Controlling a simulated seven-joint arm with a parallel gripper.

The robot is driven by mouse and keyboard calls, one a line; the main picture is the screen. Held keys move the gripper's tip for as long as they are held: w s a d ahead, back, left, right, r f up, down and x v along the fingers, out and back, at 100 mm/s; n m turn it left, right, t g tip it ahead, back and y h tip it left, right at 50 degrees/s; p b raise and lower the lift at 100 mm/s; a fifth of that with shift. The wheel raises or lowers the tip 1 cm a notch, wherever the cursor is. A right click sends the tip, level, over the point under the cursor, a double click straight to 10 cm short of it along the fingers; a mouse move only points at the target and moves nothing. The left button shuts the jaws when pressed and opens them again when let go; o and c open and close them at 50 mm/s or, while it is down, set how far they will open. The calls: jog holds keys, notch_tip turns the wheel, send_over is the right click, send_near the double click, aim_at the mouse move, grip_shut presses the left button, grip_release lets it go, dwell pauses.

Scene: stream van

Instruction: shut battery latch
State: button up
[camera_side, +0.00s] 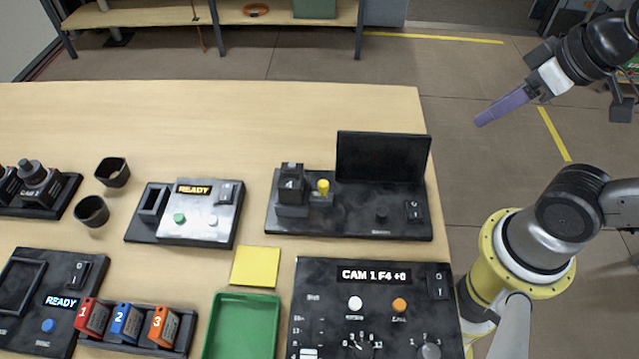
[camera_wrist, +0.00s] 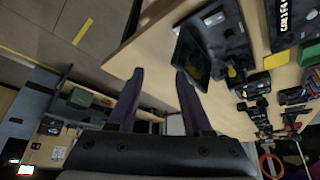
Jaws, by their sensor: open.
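No part is clearly marked as the battery latch, so I cannot tell which one it is. A black station (camera_side: 350,221) at the table's right end carries a dark block (camera_side: 291,186), a yellow knob (camera_side: 323,187) and an upright black panel (camera_side: 383,157). A grey unit reading READY (camera_side: 200,208) has a slot at its left, and a green and a white button. My gripper (camera_side: 479,122) has purple fingers and hangs beyond the table's right edge, apart from everything. In the wrist view the fingers (camera_wrist: 159,73) are spread with nothing between them.
A control panel (camera_side: 450,310) sits at the front right. Near it are a green tray (camera_side: 272,298), a yellow pad (camera_side: 255,267) and a rack (camera_side: 150,345) of numbered blocks. Two dark cups (camera_side: 113,171) stand at the left. The table's back half (camera_side: 220,125) is clear.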

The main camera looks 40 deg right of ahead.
jog(key=c, duration=0.5)
jog(key=shift+a+m, duration=0.1)
jog(key=shift+m, duration=0.6)
jog(key=shift+c, duration=1.1)
jog(key=shift+a+r+m, duration=0.2)
jog(key=shift+r+m, duration=0.1)
jog(key=shift+m, duration=0.4)
grip_shut()
jog(key=w+a+r+m+g+y, duration=0.2)
jog(key=w+a+r+m+y, duration=0.1)
jog(key=w+a+m, duration=0.6)
jog(key=w+a+f+m+g+y, duration=0.1)
jog(key=w+a+f+m+g, duration=0.3)
jog(key=w+f, duration=0.3)
jog(key=shift+a, duration=0.45)
